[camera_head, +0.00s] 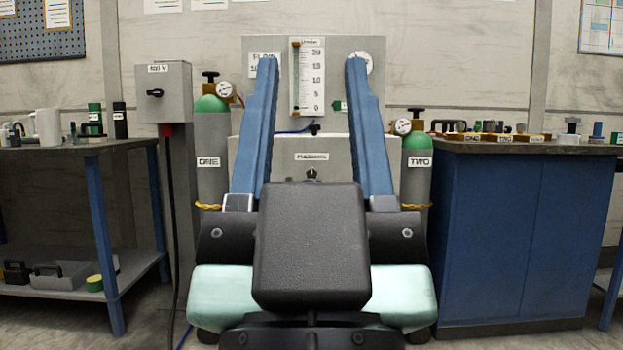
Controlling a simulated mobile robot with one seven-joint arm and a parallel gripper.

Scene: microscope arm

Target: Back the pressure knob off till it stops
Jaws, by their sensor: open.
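The pressure knob (312,174) seems to be the small dark knob with a light pointer mark on the grey cabinet front (330,144). It sits under a white label (312,157) whose small print seems to read "PRESSURE". The knob's lower part is hidden behind the black body of my gripper. My gripper (312,66) is open, its two blue fingers pointing away from the camera and up in the picture, one on each side of the knob as seen here. Nothing is between the fingers that I can see held. I cannot tell the depth gap to the knob.
A tube scale (308,76) and a small black valve handle (314,128) show above the knob. Grey cylinders ONE (212,150) and TWO (416,172) flank the cabinet. A workbench (70,148) stands left, a blue cupboard (525,235) right.

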